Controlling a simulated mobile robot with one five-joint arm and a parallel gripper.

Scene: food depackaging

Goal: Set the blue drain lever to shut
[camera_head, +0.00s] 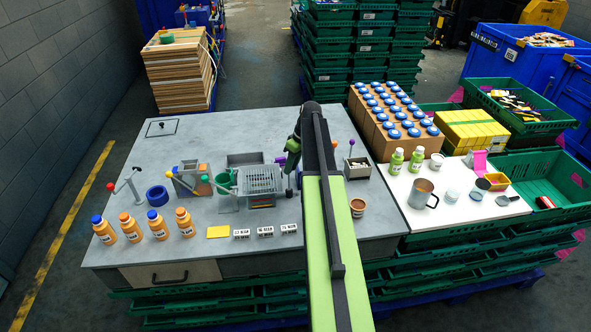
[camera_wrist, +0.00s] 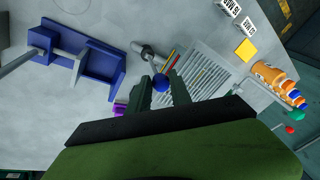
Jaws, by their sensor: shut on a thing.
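The blue drain lever's round blue knob (camera_wrist: 161,83) sits between the two fingers of my gripper (camera_wrist: 162,86) in the wrist view. The gripper is shut on it. A grey metal shaft (camera_wrist: 148,53) shows just beyond the knob; how it joins the lever I cannot tell. The slotted metal drain grate (camera_wrist: 203,80) lies beside the fingers. In the head view my gripper (camera_head: 292,150) is over the worktable, near the right side of the grate (camera_head: 260,179). There the blue knob is hidden by my arm and gripper.
A blue stand (camera_wrist: 90,62) is left of the fingers in the wrist view. A purple part (camera_wrist: 120,107) is close by. Orange bottles (camera_head: 130,227) line the table's front left.

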